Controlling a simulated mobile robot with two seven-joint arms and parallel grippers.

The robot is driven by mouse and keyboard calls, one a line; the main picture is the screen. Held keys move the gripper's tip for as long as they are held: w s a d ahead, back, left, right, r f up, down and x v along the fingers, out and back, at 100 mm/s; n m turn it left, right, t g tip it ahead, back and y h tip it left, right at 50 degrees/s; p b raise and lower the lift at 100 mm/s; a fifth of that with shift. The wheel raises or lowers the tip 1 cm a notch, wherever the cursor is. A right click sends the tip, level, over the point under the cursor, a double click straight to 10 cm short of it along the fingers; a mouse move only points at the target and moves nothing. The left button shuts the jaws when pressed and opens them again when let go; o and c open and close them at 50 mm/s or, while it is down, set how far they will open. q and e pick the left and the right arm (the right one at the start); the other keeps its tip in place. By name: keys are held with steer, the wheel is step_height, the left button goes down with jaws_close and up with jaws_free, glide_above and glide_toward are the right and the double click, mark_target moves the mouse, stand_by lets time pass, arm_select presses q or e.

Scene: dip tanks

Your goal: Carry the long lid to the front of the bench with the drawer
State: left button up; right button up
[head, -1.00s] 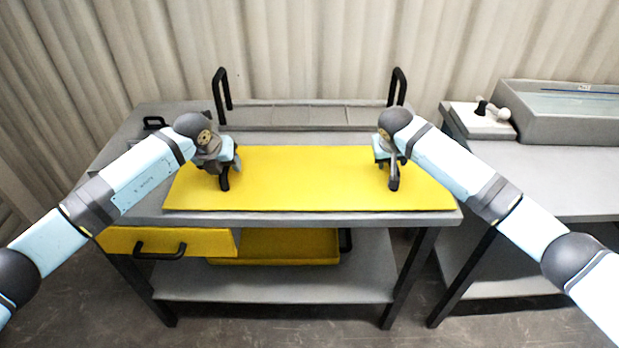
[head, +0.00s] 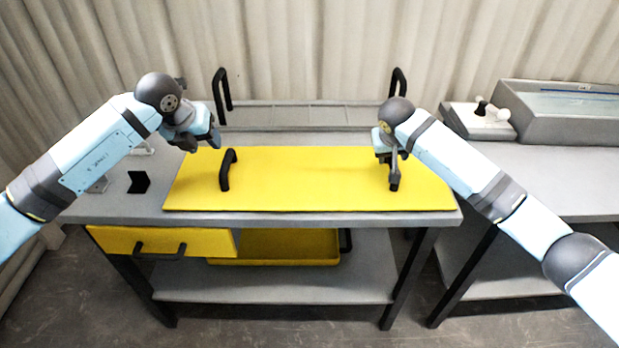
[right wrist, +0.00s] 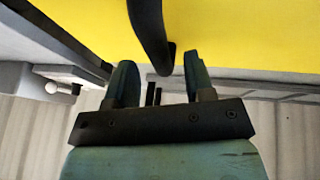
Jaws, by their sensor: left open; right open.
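The long lid (head: 300,180) is a flat yellow panel lying on the grey top of the bench with the drawer (head: 300,219), along its front edge. It has a black handle near each end. The left handle (head: 228,170) stands free. My left gripper (head: 203,143) is open and empty, above and behind that handle. My right gripper (head: 388,158) is open at the right handle (head: 394,172). In the right wrist view the right handle (right wrist: 148,30) reaches down between the open fingers (right wrist: 157,80), with gaps on both sides. The yellow drawer (head: 165,242) is below the bench top at the left.
A grey tank with two upright black handles (head: 222,88) stands behind the lid. A yellow tray (head: 290,246) is under the bench top. A second bench (head: 560,175) at the right bears a water tank (head: 570,105). A small black block (head: 138,182) lies left of the lid.

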steer(key=v, duration=0.9)
steer(key=shift+f, duration=0.1)
